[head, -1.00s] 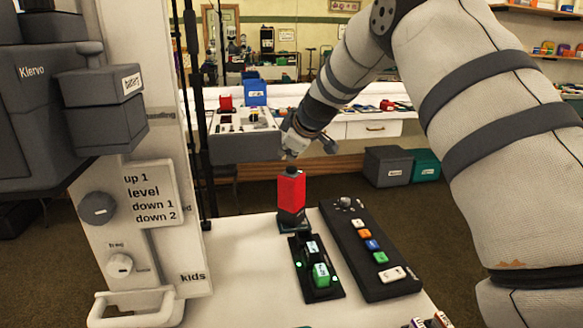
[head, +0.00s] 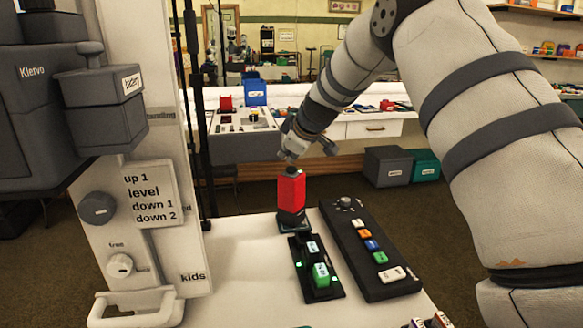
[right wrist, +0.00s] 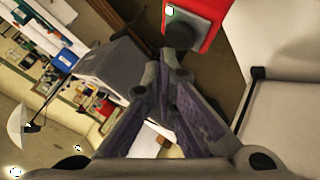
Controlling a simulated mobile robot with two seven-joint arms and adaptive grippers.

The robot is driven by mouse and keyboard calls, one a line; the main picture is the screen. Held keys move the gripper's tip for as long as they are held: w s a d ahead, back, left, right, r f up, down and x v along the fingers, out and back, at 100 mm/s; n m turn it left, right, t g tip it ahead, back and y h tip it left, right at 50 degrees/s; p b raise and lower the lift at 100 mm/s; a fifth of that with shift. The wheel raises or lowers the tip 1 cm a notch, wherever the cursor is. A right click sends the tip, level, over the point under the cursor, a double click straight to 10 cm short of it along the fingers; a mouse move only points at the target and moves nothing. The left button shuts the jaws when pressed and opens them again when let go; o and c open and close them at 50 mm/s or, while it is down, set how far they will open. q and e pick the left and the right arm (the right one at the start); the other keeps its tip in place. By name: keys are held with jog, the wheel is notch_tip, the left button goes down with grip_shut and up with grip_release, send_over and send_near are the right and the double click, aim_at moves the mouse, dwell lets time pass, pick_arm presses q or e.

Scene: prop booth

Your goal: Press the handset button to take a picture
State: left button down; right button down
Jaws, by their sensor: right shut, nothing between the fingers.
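The red handset (head: 291,190) stands upright in a dark base on the white table, with a black button (head: 292,171) on top. In the right wrist view the handset (right wrist: 205,15) shows at the top, with its round dark button (right wrist: 181,32) facing the camera and a small lit green spot beside it. My right gripper (head: 289,156) is shut and empty, just above the button. In the right wrist view its closed fingertips (right wrist: 166,66) are close to the button; I cannot tell whether they touch. My left gripper is not in view.
A dual-slot black charger-like unit (head: 318,270) with green lights lies in front of the handset. A black control strip (head: 368,255) with coloured buttons lies to its right. A white panel (head: 140,215) with a knob and labels stands at left. Bare tabletop lies between.

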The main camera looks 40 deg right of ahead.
aim_at(289, 168)
jog(key=shift+f, duration=0.2)
jog(key=shift+f, duration=0.45)
dwell(0.8)
jog(key=shift+r, duration=0.85)
jog(key=shift+r, duration=2.5)
